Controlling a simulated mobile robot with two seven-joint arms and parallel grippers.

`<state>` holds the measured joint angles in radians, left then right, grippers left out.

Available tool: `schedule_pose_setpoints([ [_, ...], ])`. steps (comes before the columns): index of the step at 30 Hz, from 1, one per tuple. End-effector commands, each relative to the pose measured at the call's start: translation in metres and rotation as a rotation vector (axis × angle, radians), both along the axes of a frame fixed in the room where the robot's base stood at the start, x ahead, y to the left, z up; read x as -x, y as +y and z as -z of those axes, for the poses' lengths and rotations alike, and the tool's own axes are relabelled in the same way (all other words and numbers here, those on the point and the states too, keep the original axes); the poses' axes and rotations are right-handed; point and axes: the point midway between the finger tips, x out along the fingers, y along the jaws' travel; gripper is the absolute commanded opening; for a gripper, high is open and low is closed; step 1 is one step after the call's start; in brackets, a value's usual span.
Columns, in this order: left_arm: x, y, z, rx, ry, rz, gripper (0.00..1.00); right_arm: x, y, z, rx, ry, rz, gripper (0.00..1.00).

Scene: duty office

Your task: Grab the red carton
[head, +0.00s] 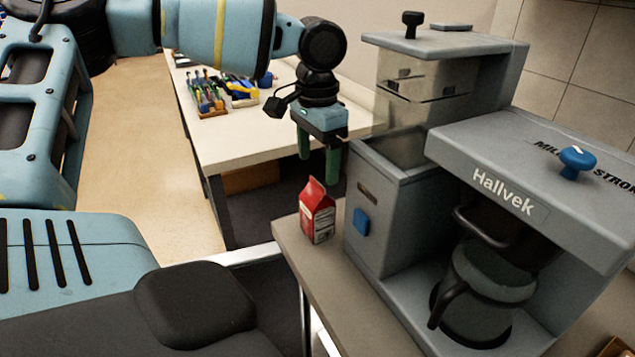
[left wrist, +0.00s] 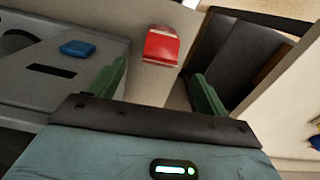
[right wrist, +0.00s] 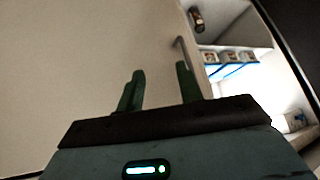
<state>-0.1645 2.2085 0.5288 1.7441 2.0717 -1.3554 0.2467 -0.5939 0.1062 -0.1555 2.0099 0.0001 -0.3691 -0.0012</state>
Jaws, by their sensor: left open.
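The red carton (head: 317,212) stands upright on the left end of a grey counter (head: 292,238), beside the coffee machine. My left gripper (head: 319,167) is above the carton, fingers pointing down, open and empty. In the left wrist view the carton (left wrist: 161,46) shows beyond and between the two green fingertips (left wrist: 160,85), apart from them. My right gripper (right wrist: 160,85) shows only in the right wrist view. Its fingers are apart with nothing between them, facing a pale surface.
The grey coffee machine (head: 400,215) with a glass pot (head: 480,300) stands close to the carton's right. Behind is a white table (head: 245,145) with trays of tools (head: 210,100). Floor shows at the left. In the right wrist view, shelves (right wrist: 235,65) appear at the right.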

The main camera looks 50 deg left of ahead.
Motion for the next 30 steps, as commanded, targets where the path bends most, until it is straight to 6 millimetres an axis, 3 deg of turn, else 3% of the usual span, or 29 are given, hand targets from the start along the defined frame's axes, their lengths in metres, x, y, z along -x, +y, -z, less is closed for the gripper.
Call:
schedule_pose_setpoints([
  [4,0.001,0.0,0.016,0.0,0.003,-0.001,0.77,0.001,-0.001,0.0,0.001,0.002,-0.001,0.36],
  [11,0.0,0.0,0.024,0.001,0.002,-0.001,0.77,0.001,-0.001,0.0,0.001,0.002,-0.001,0.36],
  [21,0.0,0.0,0.067,0.001,0.001,-0.001,0.77,0.001,-0.001,0.0,0.002,0.002,0.0,0.36],
  [30,0.0,0.0,0.071,0.0,0.0,-0.001,0.77,0.0,-0.001,0.0,0.002,0.001,0.0,0.36],
])
